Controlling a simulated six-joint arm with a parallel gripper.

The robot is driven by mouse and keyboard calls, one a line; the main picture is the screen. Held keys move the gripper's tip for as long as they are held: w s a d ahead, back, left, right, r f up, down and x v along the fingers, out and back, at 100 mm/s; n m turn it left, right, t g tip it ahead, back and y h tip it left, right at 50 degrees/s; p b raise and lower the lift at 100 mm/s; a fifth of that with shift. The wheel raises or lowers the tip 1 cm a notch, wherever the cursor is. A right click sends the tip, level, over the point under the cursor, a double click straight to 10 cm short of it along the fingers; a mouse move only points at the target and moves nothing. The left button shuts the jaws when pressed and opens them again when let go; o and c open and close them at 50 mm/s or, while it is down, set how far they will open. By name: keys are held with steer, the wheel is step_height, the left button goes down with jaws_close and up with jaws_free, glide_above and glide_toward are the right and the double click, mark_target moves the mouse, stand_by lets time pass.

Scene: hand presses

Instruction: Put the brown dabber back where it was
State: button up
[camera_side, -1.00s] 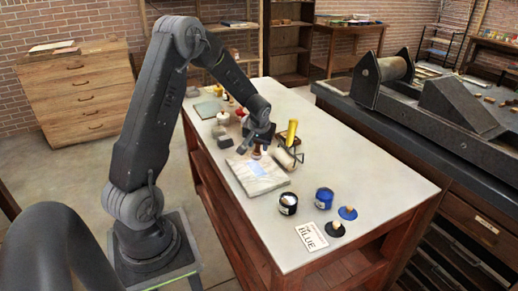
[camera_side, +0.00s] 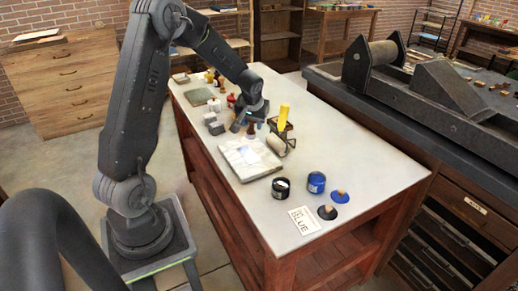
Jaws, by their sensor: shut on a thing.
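The brown dabber (camera_side: 251,132) is small in the side view, under my gripper and just behind the pale slab. My gripper (camera_side: 244,128) points down over the table and is shut on the dabber. Part of the dabber is hidden by the fingers, and I cannot tell whether its lower end touches the table. The pale slab (camera_side: 252,165) lies flat in front of it. A black dabber (camera_side: 327,213) and a blue dabber (camera_side: 340,197) with wooden tops stand at the front right.
A yellow-handled roller (camera_side: 284,118) stands close right of my gripper. Small grey blocks (camera_side: 216,128) lie to its left. A dark jar (camera_side: 281,190), a blue jar (camera_side: 316,183) and a lettered card (camera_side: 304,220) are in front. The table's right side (camera_side: 360,150) is clear.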

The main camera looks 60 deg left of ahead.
steer(key=shift+t+h, duration=0.3)
steer(key=shift+t, duration=0.2)
steer(key=shift+w+d+f, duration=1.5)
steer(key=shift+w+d, duration=0.25)
steer(key=shift+d, duration=0.35)
steer(key=shift+w+d+f, duration=1.5)
steer(key=shift+w+d, duration=0.2)
steer(key=shift+d, duration=0.35)
steer(key=shift+w+d+f, duration=1.5)
steer(key=shift+w+d, duration=0.25)
steer(key=shift+d, duration=0.35)
steer(key=shift+f, duration=0.15)
steer(key=o, duration=0.9)
